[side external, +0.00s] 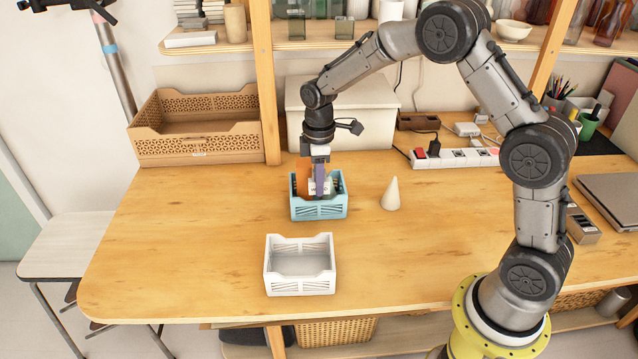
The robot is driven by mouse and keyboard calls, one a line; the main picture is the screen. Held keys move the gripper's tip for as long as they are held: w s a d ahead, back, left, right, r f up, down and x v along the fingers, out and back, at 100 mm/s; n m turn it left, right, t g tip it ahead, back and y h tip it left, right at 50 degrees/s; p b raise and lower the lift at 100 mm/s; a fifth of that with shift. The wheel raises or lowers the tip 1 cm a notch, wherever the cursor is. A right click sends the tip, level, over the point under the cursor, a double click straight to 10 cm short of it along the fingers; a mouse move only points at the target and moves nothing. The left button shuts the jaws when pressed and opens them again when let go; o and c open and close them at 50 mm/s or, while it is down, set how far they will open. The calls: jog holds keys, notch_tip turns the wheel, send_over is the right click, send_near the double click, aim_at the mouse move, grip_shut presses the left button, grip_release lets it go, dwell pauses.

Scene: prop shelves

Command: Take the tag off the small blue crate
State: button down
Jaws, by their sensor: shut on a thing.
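The small blue crate (320,209) stands on the wooden table, with an orange upright item (302,178) and dark items inside. My gripper (319,190) points straight down at the crate's near side, its fingers reaching to just above the front wall. It is shut on a small whitish piece, which looks like the tag (312,187). The fingers cover part of the tag. I cannot tell whether the tag still touches the crate.
An empty white crate (300,287) stands nearer the front edge. A white cone (390,194) stands right of the blue crate. A large brown crate (200,145) is at the back left, and a power strip (455,158) lies behind right. The table's left part is clear.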

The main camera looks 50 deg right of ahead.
jog(key=shift+r, duration=0.1)
dwell(0.3)
jog(key=shift+r, duration=1.9)
